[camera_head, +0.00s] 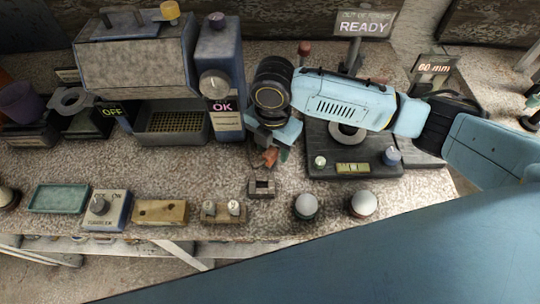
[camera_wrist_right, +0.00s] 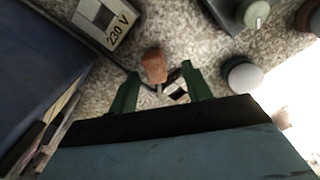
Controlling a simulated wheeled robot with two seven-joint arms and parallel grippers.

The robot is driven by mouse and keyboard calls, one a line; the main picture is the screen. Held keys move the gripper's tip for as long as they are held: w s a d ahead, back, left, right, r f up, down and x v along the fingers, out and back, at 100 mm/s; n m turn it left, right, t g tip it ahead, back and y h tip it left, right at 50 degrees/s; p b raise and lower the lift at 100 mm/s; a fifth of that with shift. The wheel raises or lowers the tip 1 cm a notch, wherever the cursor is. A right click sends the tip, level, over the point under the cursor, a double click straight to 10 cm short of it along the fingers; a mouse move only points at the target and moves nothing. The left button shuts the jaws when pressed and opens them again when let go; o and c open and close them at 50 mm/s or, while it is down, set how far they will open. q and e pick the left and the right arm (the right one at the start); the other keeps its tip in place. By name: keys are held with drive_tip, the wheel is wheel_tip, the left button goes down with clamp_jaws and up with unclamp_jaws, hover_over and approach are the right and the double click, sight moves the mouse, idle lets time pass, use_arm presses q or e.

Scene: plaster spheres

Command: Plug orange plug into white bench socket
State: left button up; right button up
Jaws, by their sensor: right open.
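My right gripper (camera_head: 272,148) points down over the bench. In the wrist view it (camera_wrist_right: 160,76) is open, with green fingers apart. The orange plug (camera_wrist_right: 153,66) shows between and slightly beyond the fingertips, not clamped; in the head view the plug (camera_head: 269,157) is just below the gripper. A dark cable runs left from it. A pale block marked 230 V (camera_wrist_right: 103,22), with a dark square on its face, is at the upper left of the wrist view; it may be the white bench socket. A black-and-white piece (camera_wrist_right: 177,88) lies between the fingers, partly hidden. My left gripper is out of view.
A blue machine (camera_head: 220,75) stands left of the gripper. A small brown block with a recess (camera_head: 262,188) and two pale spheres (camera_head: 306,205) (camera_head: 363,203) sit in front. A dark stand with a dial (camera_head: 350,165) is at right. A green tray (camera_head: 58,198) lies far left.

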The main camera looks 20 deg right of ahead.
sight(270, 151)
drive_tip(key=f, duration=0.4)
drive_tip(key=shift+w+a+f+b, duration=0.2)
drive_tip(key=shift+f+b, duration=0.1)
drive_tip(key=shift+f, duration=0.1)
drive_tip(key=shift+r, duration=0.1)
drive_tip(key=c, duration=1.1)
